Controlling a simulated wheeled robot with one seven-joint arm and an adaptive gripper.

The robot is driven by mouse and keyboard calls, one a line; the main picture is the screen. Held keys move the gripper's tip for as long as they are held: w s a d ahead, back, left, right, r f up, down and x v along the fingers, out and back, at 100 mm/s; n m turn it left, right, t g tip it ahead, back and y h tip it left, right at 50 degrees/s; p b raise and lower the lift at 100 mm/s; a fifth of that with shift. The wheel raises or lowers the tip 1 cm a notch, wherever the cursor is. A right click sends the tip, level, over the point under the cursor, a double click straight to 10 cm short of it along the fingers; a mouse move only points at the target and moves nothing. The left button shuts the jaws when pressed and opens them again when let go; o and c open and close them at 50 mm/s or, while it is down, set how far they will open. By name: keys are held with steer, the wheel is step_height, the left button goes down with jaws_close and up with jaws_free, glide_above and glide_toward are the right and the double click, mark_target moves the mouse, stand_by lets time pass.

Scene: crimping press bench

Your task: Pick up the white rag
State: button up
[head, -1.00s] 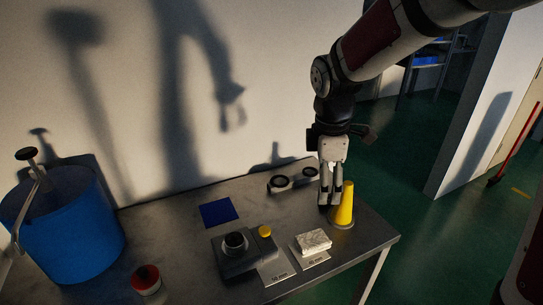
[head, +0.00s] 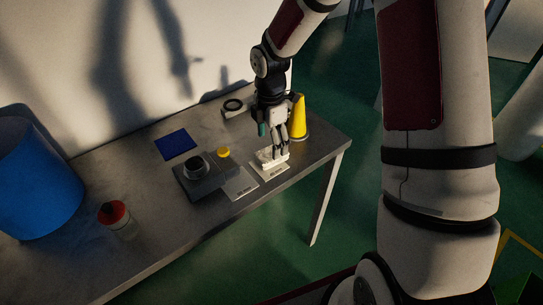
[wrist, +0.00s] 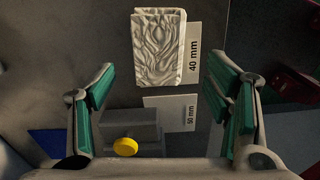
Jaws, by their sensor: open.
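The white rag (head: 268,156) is a folded, crumpled-textured block lying on the bench near its front right edge. It rests on a card marked 40 mm, which shows beside it in the wrist view. My gripper (head: 279,148) is just above and beside the rag in the head view, and its fingers partly cover it. In the wrist view the rag (wrist: 159,47) lies ahead between the two green-padded fingers of my gripper (wrist: 163,100). The fingers are spread wide and appear to touch nothing.
A yellow cone (head: 298,117) stands just behind my gripper. A grey press block (head: 196,178) with a yellow button (head: 223,152) and a 50 mm card (head: 240,184) is left of the rag. A blue square (head: 176,145), a red-capped bottle (head: 117,218) and a blue bin (head: 38,180) are farther left.

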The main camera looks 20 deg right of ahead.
mark_target(271, 153)
steer(key=shift+w+d+f+p, duration=0.1)
steer(key=shift+f+p, duration=0.05)
steer(key=shift+f, duration=1.25)
steer(key=shift+w+d+f+p, duration=0.1)
steer(key=shift+f+p, duration=0.05)
steer(key=shift+f, duration=1.25)
steer(key=c, duration=1.1)
